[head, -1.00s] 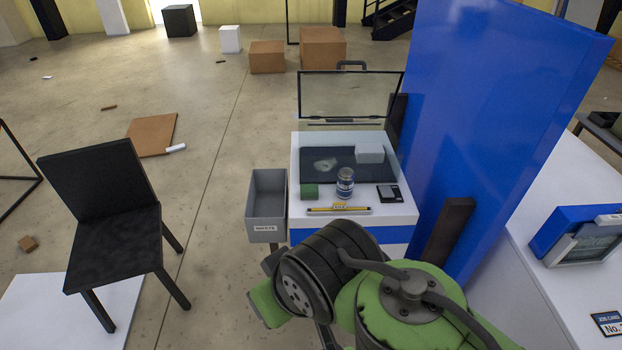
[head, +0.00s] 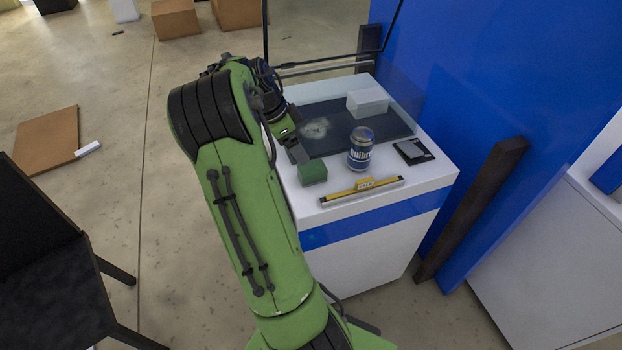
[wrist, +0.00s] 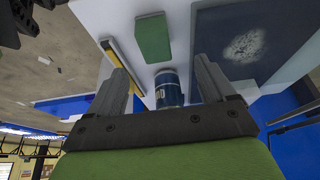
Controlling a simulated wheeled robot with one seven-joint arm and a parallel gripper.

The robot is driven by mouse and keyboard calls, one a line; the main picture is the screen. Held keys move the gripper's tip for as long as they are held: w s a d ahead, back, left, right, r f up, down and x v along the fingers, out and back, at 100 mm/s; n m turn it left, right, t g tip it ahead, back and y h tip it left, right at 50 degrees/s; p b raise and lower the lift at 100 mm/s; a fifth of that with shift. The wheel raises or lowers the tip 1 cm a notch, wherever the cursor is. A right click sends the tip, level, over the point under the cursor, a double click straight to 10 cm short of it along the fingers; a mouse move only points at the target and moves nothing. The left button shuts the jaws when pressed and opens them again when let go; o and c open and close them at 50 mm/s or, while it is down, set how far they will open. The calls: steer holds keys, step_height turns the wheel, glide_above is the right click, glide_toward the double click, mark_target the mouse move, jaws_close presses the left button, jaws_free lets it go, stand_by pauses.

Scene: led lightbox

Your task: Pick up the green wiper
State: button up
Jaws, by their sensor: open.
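The green wiper (head: 313,172) is a small green block lying on the white table top, near its left front edge. In the wrist view the wiper (wrist: 153,38) shows as a green rectangle beyond my fingertips, roughly in line with the gap between them. My gripper (wrist: 155,55) is open with nothing between its fingers. In the head view my gripper (head: 298,152) points down just behind and left of the wiper. It appears apart from the wiper; the exact height is hard to tell.
A blue can (head: 360,149) stands right of the wiper. A yellow bar (head: 361,190) lies in front. A dark panel (head: 335,127) with a pale smudge, a white box (head: 368,102) and a small black device (head: 413,151) are also on the table. A blue wall (head: 480,80) rises at right.

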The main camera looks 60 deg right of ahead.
mark_target(312, 167)
steer(key=b+x, duration=0.1)
steer(key=x, duration=0.2)
steer(key=b+x, duration=0.1)
steer(key=x, duration=0.3)
steer(key=b+x, duration=0.1)
steer(key=x, duration=0.2)
steer(key=shift+s+a+f, duration=0.1)
steer(key=shift+s+f, duration=0.2)
steer(key=shift+s, duration=0.2)
steer(key=shift+r, duration=0.15)
steer(key=shift+c, duration=0.3)
steer(key=c, duration=1)
steer(key=shift+r, duration=0.15)
step_height(312, 167, up, 10)
steer(key=p, duration=0.3)
